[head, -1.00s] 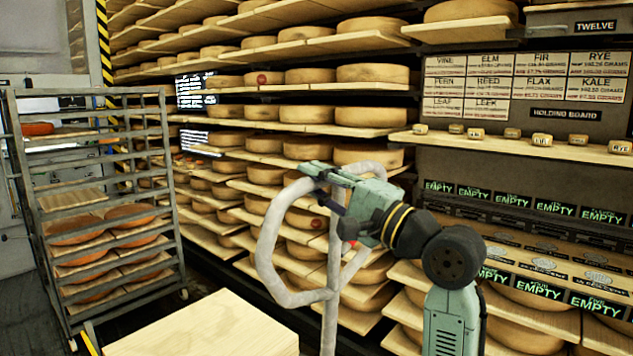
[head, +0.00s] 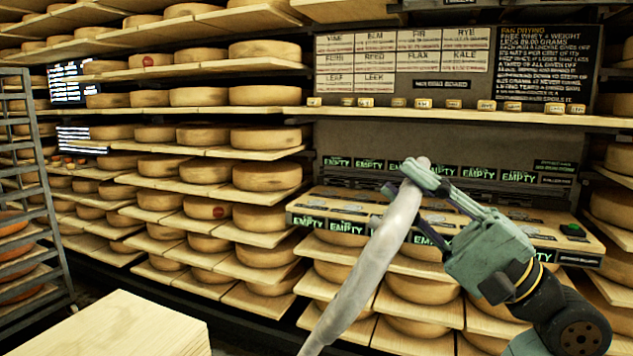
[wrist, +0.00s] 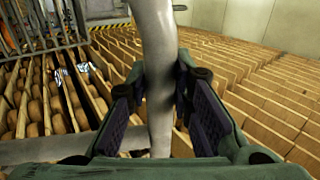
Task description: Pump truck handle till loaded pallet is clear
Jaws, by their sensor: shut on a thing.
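The truck handle (head: 375,265) is a pale grey tube. In the head view it rises from the bottom edge and leans up to the right. My gripper (head: 413,180) is shut on its upper end. In the wrist view the handle (wrist: 160,75) runs up between the two dark-padded fingers of my gripper (wrist: 160,95). A pale wooden slab or box top (head: 115,325) lies at the lower left of the head view; I cannot tell if it is part of the load. The pallet, its forks and the floor under it are out of view.
Shelves of cheese wheels (head: 265,175) fill the back wall. A grey rack (head: 45,190) stands at the left edge. A board with labels (head: 405,60) hangs above a ledge of small blocks, with "EMPTY" signs (head: 345,227) below. My arm is close to the right-hand shelves.

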